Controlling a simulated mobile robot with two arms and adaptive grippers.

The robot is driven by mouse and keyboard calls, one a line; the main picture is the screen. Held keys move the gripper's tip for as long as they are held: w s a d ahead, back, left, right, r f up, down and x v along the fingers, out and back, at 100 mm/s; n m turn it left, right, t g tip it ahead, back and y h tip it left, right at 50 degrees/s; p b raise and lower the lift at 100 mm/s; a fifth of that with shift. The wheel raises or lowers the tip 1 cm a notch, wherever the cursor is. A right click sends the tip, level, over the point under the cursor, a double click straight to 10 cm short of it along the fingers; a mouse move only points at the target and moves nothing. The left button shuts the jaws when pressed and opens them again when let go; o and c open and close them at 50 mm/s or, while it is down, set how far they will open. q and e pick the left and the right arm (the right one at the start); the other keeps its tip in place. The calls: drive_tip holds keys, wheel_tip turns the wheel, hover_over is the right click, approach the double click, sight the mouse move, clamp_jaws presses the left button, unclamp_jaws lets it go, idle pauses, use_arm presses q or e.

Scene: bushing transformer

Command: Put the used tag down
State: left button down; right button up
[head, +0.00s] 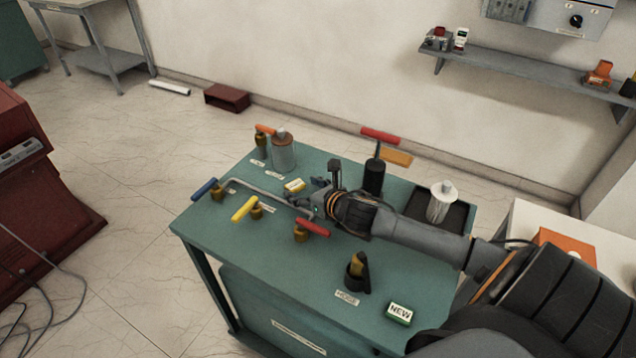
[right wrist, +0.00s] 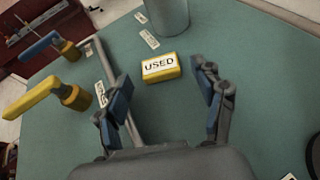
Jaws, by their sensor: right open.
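The used tag (head: 294,185) is a small yellow block with a white face. Its "USED" lettering reads clearly in the right wrist view (right wrist: 160,68). It lies flat on the green table (head: 245,262), near a grey cylinder. My right gripper (head: 308,198) is low over the table beside the tag. In the right wrist view the gripper (right wrist: 163,82) is open, with its fingers apart. The tag sits between and slightly beyond the fingertips, with no visible contact. My left gripper is not in view.
A grey cylinder (head: 283,153), yellow-handled valve (head: 244,209), blue-handled valve (head: 206,190) and red-handled valve (head: 313,228) stand around the gripper. A bent grey pipe (head: 258,189) runs close by. A green NEW tag (head: 399,313) lies at the front edge. The table's front left is clear.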

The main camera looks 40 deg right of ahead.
drive_tip(key=v, duration=1)
idle(1.1)
